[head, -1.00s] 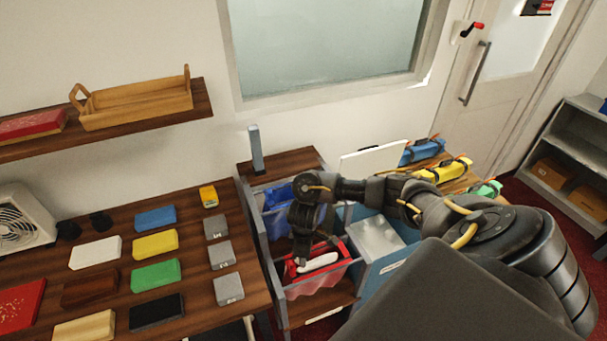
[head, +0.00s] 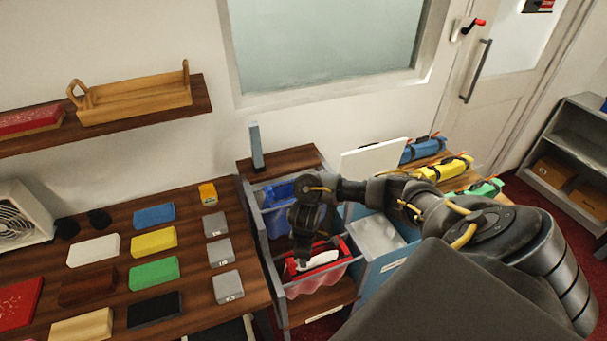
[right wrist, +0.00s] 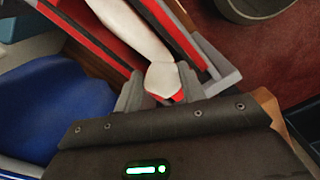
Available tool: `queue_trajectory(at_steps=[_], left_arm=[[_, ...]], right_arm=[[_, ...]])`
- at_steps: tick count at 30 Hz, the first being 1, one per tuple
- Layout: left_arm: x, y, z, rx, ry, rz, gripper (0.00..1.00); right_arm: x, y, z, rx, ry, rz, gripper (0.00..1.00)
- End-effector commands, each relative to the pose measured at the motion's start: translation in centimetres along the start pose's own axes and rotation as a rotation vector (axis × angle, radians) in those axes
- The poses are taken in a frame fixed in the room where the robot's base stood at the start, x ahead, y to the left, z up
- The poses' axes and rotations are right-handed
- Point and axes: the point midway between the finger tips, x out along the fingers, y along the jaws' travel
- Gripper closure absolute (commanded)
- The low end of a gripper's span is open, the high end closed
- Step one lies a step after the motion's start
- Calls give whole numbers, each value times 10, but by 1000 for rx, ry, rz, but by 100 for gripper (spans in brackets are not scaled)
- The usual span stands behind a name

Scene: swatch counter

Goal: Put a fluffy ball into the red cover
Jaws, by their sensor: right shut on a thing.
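My right gripper (head: 303,258) reaches down into the front bin of a grey rack. It is shut on the end of a white elongated thing (head: 320,261), which also shows between the fingers in the right wrist view (right wrist: 132,28). A red strip shows by the fingertips. Red material (head: 333,244), possibly the red cover, lies around and under the white thing in the bin; its shape is partly hidden by my arm. My left gripper is out of view.
A blue bin (head: 277,197) sits behind the front bin. The table at left holds colored blocks such as a green one (head: 154,273), and grey blocks (head: 227,286). A wooden tray (head: 135,98) is on the shelf. A blue-sided box (head: 385,262) stands right of the rack.

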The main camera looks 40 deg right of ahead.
Motion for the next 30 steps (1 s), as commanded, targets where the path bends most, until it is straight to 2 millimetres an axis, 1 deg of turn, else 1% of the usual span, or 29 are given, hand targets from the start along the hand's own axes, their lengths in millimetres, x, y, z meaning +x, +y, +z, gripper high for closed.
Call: queue_trajectory(at_steps=[8, 9, 14, 19, 20, 25, 26, 30], left_arm=[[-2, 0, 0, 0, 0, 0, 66], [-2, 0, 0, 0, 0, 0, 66], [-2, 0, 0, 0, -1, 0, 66], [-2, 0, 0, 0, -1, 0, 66], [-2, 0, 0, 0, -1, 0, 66], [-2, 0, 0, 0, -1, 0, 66], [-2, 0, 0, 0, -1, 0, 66], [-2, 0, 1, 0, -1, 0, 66]], right_arm=[[2, 0, 1, -1, 0, 0, 67], [1, 0, 1, -1, 0, 0, 55], [1, 0, 1, -1, 0, 0, 35], [1, 0, 1, -1, 0, 0, 35], [1, 0, 1, -1, 0, 0, 33], [1, 0, 1, -1, 0, 0, 11], [1, 0, 1, -1, 0, 0, 9], [1, 0, 1, -1, 0, 0, 9]])
